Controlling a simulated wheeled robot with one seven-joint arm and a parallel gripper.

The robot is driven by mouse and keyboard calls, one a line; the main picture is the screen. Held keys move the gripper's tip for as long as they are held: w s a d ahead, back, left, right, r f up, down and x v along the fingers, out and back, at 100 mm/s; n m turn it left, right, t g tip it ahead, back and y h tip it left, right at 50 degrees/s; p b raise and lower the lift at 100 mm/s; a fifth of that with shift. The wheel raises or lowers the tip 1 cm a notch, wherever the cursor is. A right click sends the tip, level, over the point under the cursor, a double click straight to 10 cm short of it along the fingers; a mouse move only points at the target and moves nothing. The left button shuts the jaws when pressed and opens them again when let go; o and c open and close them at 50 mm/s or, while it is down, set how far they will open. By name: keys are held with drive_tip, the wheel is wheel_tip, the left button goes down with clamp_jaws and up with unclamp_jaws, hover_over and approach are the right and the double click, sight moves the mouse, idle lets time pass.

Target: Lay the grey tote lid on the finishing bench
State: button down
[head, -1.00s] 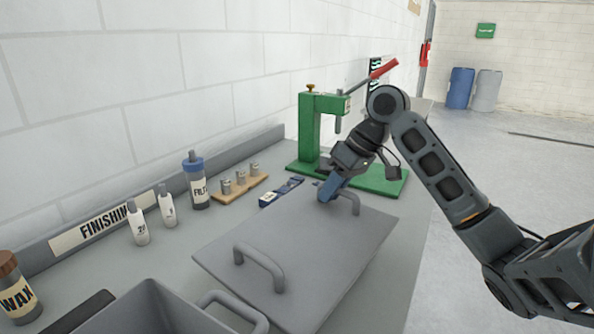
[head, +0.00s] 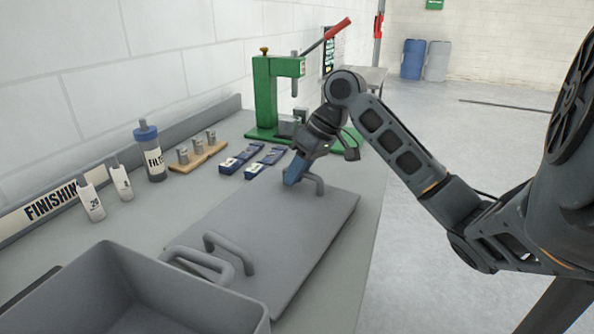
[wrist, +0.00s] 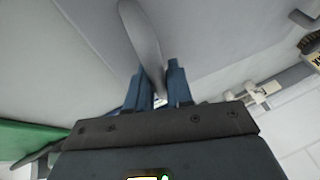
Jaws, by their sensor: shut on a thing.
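The grey tote lid (head: 265,235) is a flat panel with two grey bar handles, over the right side of the grey finishing bench (head: 145,218). It looks roughly level and close to the bench top; I cannot tell whether it touches all along. My gripper (head: 297,174), with blue fingers, is shut on the lid's far handle (head: 314,183). In the wrist view the handle (wrist: 140,38) passes between the fingers (wrist: 155,78). The near handle (head: 222,247) is free, close to the tote.
An open grey tote (head: 150,280) stands at the near end, its handle beside the lid. White bottles (head: 92,200), a blue-capped bottle (head: 150,155), a wooden block (head: 196,157) and blue pieces (head: 235,159) line the wall side. A green press (head: 268,95) stands behind.

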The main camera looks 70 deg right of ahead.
sight(297, 187)
drive_tip(key=shift+f, duration=0.35)
drive_tip(key=shift+f+b, duration=0.7)
drive_tip(key=shift+f, duration=0.15)
drive_tip(key=shift+f, duration=0.35)
drive_tip(key=shift+s+a+f, duration=0.1)
drive_tip(key=c, duration=1)
unclamp_jaws()
drive_tip(key=shift+b, duration=0.3)
drive_tip(key=shift+o, duration=0.4)
drive_tip(key=v, duration=0.8)
drive_tip(key=shift+r+p, duration=0.3)
drive_tip(key=shift+r, duration=0.1)
